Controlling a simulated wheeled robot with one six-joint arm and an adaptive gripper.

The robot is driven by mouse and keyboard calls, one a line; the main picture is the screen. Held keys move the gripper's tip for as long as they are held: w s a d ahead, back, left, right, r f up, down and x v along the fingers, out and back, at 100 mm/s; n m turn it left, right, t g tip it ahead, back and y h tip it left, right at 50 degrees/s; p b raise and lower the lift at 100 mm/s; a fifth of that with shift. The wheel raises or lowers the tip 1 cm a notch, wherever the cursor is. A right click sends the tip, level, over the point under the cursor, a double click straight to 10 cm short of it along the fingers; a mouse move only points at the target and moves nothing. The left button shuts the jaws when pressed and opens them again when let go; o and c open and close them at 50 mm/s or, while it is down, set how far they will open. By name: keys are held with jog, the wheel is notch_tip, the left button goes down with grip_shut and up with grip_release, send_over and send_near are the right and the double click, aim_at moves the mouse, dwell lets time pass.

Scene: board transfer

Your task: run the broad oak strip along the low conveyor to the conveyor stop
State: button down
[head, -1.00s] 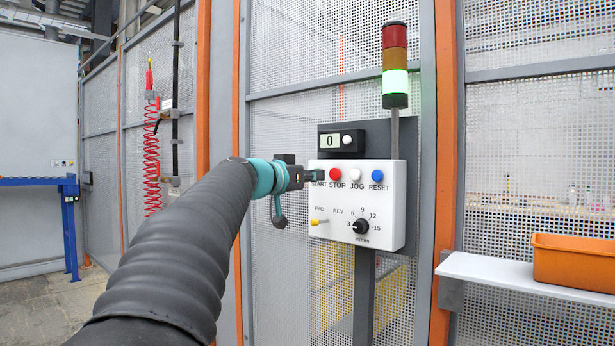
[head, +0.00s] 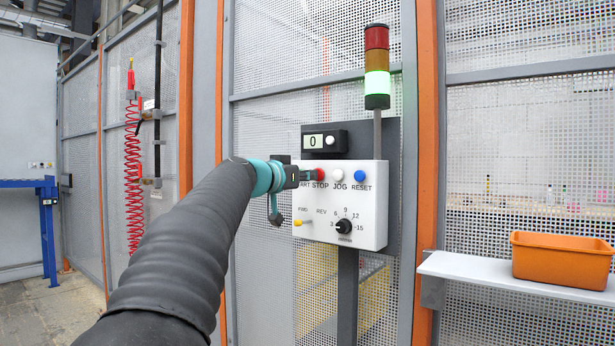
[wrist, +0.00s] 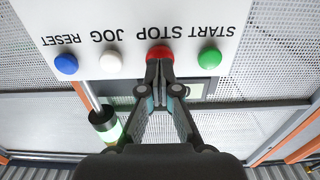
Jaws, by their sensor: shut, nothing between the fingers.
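A white control panel (head: 370,205) stands in front of a mesh fence. It has a red STOP button (head: 318,174), a white JOG button (head: 336,180), a blue RESET button (head: 361,176) and a green START button (wrist: 210,59), hidden in the head view. My gripper (head: 311,175) is shut and empty, its tips at the red button, which also shows in the wrist view (wrist: 159,51). Whether they touch or press it I cannot tell. A yellow-tipped FWD/REV switch (head: 299,223) points toward FWD. The oak strip, conveyor and conveyor stop are not in view.
A speed dial (head: 344,227) sits low on the panel. The display (head: 314,142) reads 0, and the signal tower (head: 377,85) is lit green. An orange bin (head: 562,262) stands on a shelf (head: 480,268) at right. A red coiled hose (head: 133,170) hangs at left.

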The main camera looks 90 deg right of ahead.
jog(key=shift+s+d+p, duration=0.4)
jog(key=shift+s+d, duration=0.05)
jog(key=shift+d, duration=0.15)
jog(key=shift+v, duration=2.05)
jog(key=shift+w, duration=0.1)
